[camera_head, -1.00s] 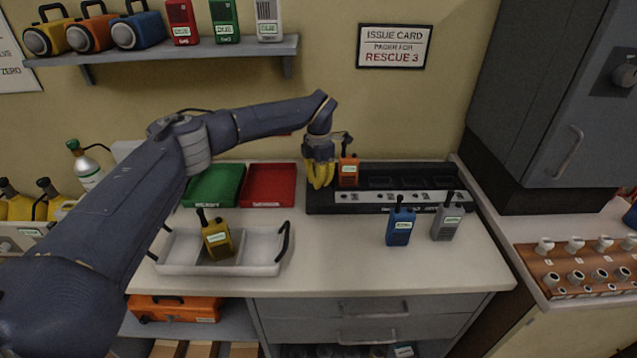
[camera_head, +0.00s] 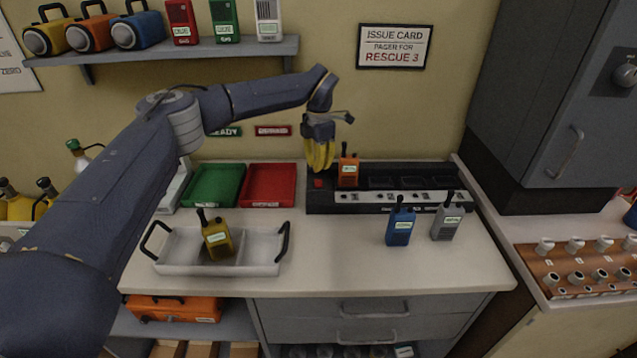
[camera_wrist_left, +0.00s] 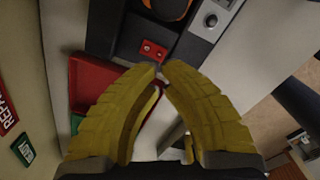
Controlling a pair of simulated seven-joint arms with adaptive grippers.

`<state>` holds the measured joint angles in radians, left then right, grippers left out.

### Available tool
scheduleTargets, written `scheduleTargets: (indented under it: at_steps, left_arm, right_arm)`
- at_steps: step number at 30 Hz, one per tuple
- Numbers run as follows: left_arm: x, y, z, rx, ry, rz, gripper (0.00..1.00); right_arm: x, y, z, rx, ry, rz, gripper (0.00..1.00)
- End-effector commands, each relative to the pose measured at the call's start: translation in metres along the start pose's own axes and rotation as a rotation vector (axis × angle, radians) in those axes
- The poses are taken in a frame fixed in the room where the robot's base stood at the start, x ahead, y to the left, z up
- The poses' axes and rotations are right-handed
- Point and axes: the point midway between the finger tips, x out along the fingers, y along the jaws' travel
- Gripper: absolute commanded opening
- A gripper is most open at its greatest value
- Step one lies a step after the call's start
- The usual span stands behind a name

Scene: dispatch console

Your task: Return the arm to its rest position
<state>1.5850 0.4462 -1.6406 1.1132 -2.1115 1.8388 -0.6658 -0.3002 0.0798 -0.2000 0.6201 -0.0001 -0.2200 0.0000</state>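My left gripper (camera_head: 320,160), with yellow fingers, hangs just left of and above the orange radio (camera_head: 348,171). The radio stands upright in the left slot of the black charger rack (camera_head: 325,204). In the left wrist view the yellow fingers (camera_wrist_left: 160,68) curve together with their tips almost meeting, and nothing is between them. The charger's red button panel (camera_wrist_left: 153,49) and part of the orange radio (camera_wrist_left: 172,7) show beyond the tips. My right gripper is not in view.
A blue radio (camera_head: 400,226) and a grey radio (camera_head: 446,220) stand on the counter. A yellow radio (camera_head: 217,240) stands in the white tray (camera_head: 262,268). Green (camera_head: 213,185) and red (camera_head: 268,185) trays lie behind. A wall shelf (camera_head: 190,52) holds lamps and pagers above my arm.

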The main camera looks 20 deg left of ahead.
Motion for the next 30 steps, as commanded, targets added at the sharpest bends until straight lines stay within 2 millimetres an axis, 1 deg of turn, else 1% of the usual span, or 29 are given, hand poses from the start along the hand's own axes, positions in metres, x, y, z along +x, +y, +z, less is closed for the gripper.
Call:
scheduleTargets:
  at_steps: [6,17,20,23,26,27,29,30]
  left_arm:
    - [-0.005,0.000,0.000,0.000,0.001,0.000,0.00]
    - [-0.005,0.000,0.000,0.000,0.000,0.000,0.00]
    - [-0.002,0.000,-0.002,-0.002,-0.009,-0.018,0.00]
    - [0.009,0.002,-0.009,-0.009,-0.053,-0.092,0.00]
    - [0.025,0.006,-0.021,-0.027,-0.152,-0.223,0.00]
    - [0.031,0.009,-0.028,-0.040,-0.209,-0.283,0.00]
    - [0.036,0.018,-0.038,-0.069,-0.310,-0.370,0.00]
    - [0.038,0.025,-0.047,-0.095,-0.382,-0.422,0.00]
  right_arm:
    - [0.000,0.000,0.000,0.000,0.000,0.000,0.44]
    - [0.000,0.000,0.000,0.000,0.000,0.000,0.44]
    - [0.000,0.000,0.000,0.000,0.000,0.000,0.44]
    - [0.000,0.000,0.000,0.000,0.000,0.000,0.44]
    - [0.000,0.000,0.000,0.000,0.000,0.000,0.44]
    - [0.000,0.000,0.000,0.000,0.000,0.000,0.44]
    - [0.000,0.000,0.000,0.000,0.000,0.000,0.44]
    - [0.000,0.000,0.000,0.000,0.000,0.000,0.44]
